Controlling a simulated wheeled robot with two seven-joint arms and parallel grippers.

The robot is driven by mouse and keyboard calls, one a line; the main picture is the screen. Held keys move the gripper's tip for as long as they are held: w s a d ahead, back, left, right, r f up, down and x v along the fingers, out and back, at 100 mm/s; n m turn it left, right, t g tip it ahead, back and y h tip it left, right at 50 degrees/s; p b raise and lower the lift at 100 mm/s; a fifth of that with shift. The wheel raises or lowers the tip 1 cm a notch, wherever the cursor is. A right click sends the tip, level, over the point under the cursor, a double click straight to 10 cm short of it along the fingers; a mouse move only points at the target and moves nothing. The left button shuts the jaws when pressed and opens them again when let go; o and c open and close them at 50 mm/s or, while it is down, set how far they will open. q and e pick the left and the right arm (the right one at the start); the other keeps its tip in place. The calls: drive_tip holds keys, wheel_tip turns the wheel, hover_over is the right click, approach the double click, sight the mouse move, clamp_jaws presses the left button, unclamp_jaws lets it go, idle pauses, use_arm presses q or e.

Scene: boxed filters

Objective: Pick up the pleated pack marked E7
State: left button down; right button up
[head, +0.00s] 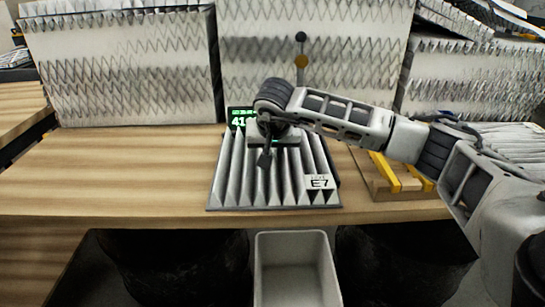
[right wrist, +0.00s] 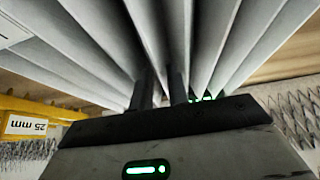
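The pleated pack (head: 235,180) is grey with upright folds and a white label (head: 320,182) reading E7 at its front right. It sits on the wooden bench near the front edge. My right gripper (head: 265,158) reaches down onto its folds from above. In the right wrist view my right gripper (right wrist: 162,88) has its two dark fingers close together, one on each side of a fold, and the pleats (right wrist: 200,40) fill the view. It looks shut on that fold; the fingertips are hidden among the pleats. My left gripper is not in view.
A green-lit display (head: 241,115) stands behind the pack. Large pleated filters (head: 120,70) line the back. A wooden piece with yellow strips (head: 385,172) lies to the right. A pale bin (head: 295,270) stands below the bench front. The bench's left (head: 120,170) is clear.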

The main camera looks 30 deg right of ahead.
drive_tip(key=shift+x, duration=0.8)
clamp_jaws()
drive_tip(key=shift+r, duration=0.1)
drive_tip(key=shift+r, duration=0.2)
drive_tip(key=shift+r+b, duration=0.45)
drive_tip(key=shift+r, duration=0.55)
use_arm(q)
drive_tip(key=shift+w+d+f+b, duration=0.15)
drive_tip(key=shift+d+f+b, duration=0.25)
drive_tip(key=shift+b, duration=0.8)
use_arm(e)
drive_tip(key=s+a+r, duration=0.3)
drive_tip(key=s+r, duration=0.7)
drive_tip(key=s, duration=0.3)
drive_tip(key=shift+s+r, duration=0.25)
drive_tip(key=shift+s, duration=0.15)
